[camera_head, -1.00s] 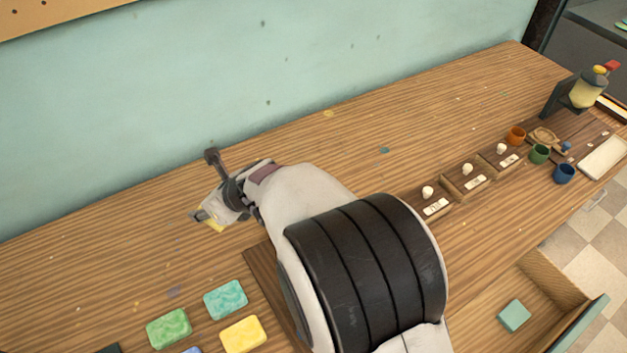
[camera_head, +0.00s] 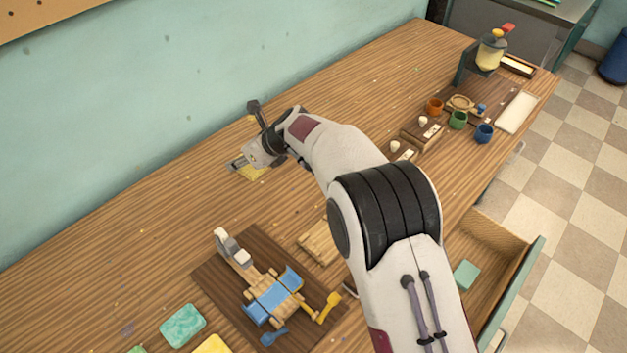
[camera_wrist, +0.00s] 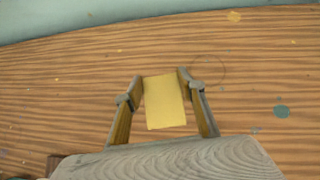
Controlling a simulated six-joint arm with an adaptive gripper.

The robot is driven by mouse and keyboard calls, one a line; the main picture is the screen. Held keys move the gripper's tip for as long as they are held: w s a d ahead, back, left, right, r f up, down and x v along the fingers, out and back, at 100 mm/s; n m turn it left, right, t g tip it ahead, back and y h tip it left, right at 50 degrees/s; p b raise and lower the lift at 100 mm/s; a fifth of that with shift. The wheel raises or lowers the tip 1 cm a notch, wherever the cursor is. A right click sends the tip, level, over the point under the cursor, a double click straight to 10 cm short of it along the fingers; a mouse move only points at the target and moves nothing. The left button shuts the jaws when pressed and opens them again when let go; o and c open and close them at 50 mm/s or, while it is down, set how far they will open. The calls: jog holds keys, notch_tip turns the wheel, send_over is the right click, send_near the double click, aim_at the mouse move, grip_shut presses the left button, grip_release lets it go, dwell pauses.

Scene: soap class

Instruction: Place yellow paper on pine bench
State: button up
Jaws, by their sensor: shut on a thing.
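The yellow paper (camera_wrist: 165,103) is a small flat rectangle between the two fingers of my gripper (camera_wrist: 160,77) in the wrist view. My gripper is shut on it. In the head view the paper (camera_head: 251,172) shows as a yellow patch under my gripper (camera_head: 242,163), partly hidden by it. The pine bench (camera_head: 150,235) is the long wood-grained top along the wall. The paper is over its bare back part, near the wall. I cannot tell whether the paper touches the bench top.
A blue-and-wood device (camera_head: 272,297) stands on a dark board in front of my arm, beside a pale wooden piece (camera_head: 320,242). Coloured blocks (camera_head: 183,325) lie at the front left. Cups (camera_head: 458,120) and a bottle stand (camera_head: 490,55) are at right. A drawer (camera_head: 500,255) is open.

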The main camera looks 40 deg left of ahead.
jog(key=w+d, duration=0.1)
jog(key=w, duration=0.4)
jog(key=w+d+m+t, duration=0.1)
jog(key=w, duration=0.4)
jog(key=w+r+m, duration=0.1)
jog(key=w, duration=0.4)
jog(key=shift+d+t, duration=0.4)
jog(key=w+d+r+m+t, duration=0.1)
jog(key=w+r+m+t, duration=0.1)
jog(key=w, duration=0.5)
notch_tip(320, 180, up, 2)
jog(key=shift+r+m+h, duration=0.15)
jog(key=shift+m+h, duration=0.15)
jog(key=shift+m, duration=0.5)
jog(key=shift+w+d+t, duration=0.1)
jog(key=shift+t, duration=0.3)
jog(key=shift+f, duration=3.15)
jog(key=shift+f, duration=1.9)
